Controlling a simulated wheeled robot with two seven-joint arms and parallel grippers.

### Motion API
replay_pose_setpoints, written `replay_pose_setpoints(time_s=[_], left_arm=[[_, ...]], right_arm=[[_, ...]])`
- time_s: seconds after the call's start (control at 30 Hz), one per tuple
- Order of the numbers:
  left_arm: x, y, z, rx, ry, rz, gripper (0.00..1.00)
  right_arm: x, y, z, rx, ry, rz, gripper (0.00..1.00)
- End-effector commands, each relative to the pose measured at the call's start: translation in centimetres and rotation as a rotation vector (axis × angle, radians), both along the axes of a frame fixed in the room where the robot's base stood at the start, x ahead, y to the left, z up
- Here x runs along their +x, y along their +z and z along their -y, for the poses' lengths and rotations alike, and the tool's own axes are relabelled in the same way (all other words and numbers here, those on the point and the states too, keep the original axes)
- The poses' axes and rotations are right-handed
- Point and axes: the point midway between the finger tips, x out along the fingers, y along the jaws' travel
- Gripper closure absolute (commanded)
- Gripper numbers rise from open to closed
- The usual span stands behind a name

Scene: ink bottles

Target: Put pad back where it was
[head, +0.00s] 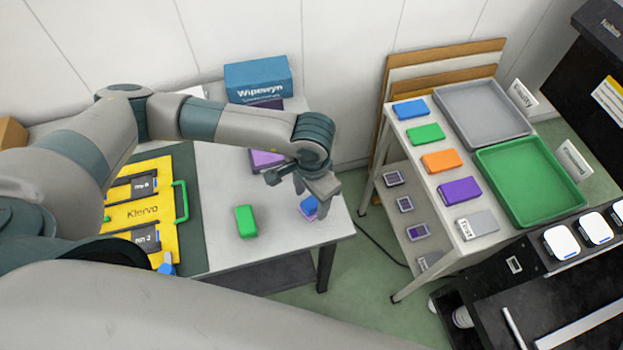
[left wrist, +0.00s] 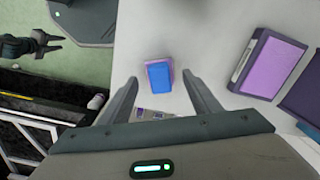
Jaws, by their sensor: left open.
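No single object is marked out as the pad. A small blue block (head: 309,204) sits at the right end of the white table, on or against a purple piece; it also shows in the left wrist view (left wrist: 158,76). My left gripper (head: 310,190) is open above it. In the left wrist view the blue block is between and beyond the fingertips, apart from both. A green block (head: 246,221) lies on the same table, left of the gripper. A dark pronged shape (left wrist: 38,45), perhaps my right gripper, shows at the upper left of the wrist view.
A purple-topped box (head: 265,159) and a blue Wipewyn box (head: 257,80) stand behind. A yellow case (head: 140,215) is at left. Across a gap, a cart holds blue, green, orange (head: 441,161) and purple blocks, a grey tray (head: 485,112) and a green tray (head: 530,180).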

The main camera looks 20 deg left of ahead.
Motion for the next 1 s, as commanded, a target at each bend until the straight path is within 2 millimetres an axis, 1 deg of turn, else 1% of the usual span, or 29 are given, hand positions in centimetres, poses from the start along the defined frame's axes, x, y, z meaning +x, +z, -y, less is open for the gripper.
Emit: replay_pose_setpoints(time_s=[0.03,0.3,0.4,0.53,0.7,1.0], left_arm=[[0.1,0.4,0.0,-0.002,-0.002,0.005,0.43],[0.1,5.3,0.1,-0.002,-0.003,0.007,0.43],[0.1,6.9,0.1,-0.002,-0.001,0.006,0.43],[0.0,8.6,0.1,-0.001,-0.001,0.004,0.43],[-0.1,9.8,0.1,0.000,-0.001,0.002,0.43],[-0.1,10.1,0.1,-0.001,0.000,0.001,0.43]], right_arm=[[0.0,-0.9,0.0,0.000,0.000,0.000,0.65],[0.0,-3.3,0.0,0.000,0.000,0.000,0.65],[0.0,-3.9,0.0,0.000,0.000,0.000,0.65],[0.0,-4.5,0.0,0.000,0.000,0.000,0.65],[0.0,-4.8,-0.1,0.001,-0.001,0.001,0.65],[0.0,-4.8,-0.1,0.001,-0.001,0.001,0.65]])
